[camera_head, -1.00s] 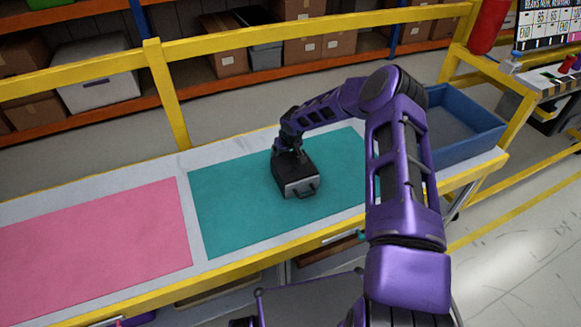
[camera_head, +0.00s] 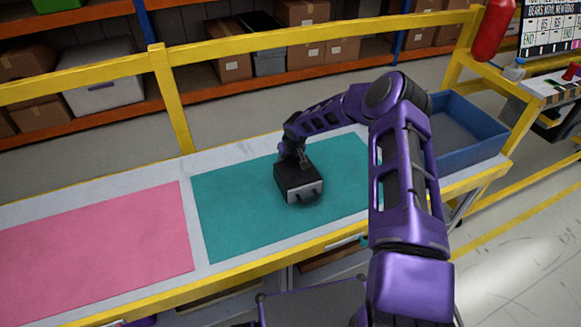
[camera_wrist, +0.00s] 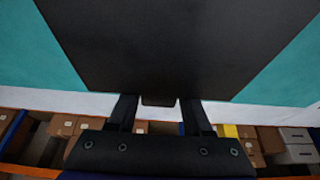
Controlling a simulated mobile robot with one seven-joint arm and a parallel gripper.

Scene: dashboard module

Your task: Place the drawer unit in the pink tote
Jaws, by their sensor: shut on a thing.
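The drawer unit (camera_head: 298,181) is a small black box with a grey front and a dark handle. It is over the teal mat (camera_head: 232,212) on the bench; I cannot tell whether it touches the mat. My gripper (camera_head: 301,163) is shut on its back upper part. In the wrist view the unit's dark face (camera_wrist: 185,45) fills the upper middle, with my gripper (camera_wrist: 158,102) at its lower edge. I see no pink tote, only a flat pink mat (camera_head: 95,245) on the left of the bench.
A blue tote (camera_head: 470,152) stands at the right end of the bench. A yellow rail (camera_head: 250,47) runs behind the bench, with shelves of boxes beyond it. The pink mat is bare, and the teal mat is clear around the unit.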

